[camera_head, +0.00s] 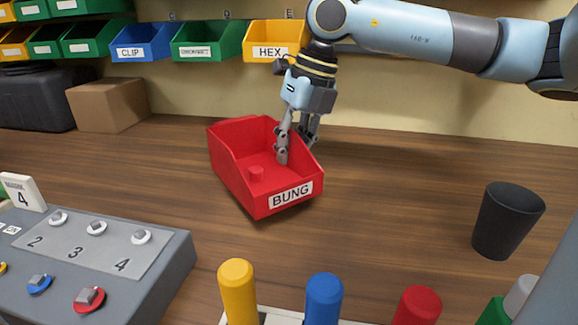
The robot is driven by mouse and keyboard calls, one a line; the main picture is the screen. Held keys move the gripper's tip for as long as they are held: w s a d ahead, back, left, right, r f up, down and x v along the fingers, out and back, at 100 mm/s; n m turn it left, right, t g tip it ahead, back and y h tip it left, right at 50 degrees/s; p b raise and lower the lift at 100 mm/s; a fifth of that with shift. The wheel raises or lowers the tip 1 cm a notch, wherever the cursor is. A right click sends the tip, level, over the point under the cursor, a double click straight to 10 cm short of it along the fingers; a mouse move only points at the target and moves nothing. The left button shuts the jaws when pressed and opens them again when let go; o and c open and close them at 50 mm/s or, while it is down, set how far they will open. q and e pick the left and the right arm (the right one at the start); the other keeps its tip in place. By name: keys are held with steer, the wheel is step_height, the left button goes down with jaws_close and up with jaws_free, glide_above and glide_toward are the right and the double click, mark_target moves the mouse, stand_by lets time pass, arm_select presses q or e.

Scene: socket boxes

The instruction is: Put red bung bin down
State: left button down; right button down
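The red bung bin (235,187), with a white "BUNG" label on its front, is in the middle of the head view over the wooden table. My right gripper (296,152) comes down from above at the bin's right wall. One finger is inside the bin and the other is outside, with the wall between them, and it looks shut on that wall. The bin looks a little tilted. I cannot tell whether its base touches the table. My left gripper is not in view.
A dark cup (507,222) stands at the right. A grey numbered socket box (160,262) is at the lower left. Yellow, blue and red handles stand along the front edge. A cardboard box (108,105) and hanging bins line the back. Bare table surrounds the red bin.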

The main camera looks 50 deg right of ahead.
mark_target(290, 170)
steer(key=shift+f+b, duration=0.35)
steer(key=shift+f, duration=1.6)
steer(key=shift+f, duration=0.1)
steer(key=c, duration=1.5)
jaws_free()
steer(key=p+v, duration=0.3)
steer(key=v, duration=0.3)
steer(key=shift+d+p, duration=0.1)
steer(key=shift+p, duration=0.2)
steer(key=shift+p+v, duration=3.1)
steer(key=shift+p, duration=0.5)
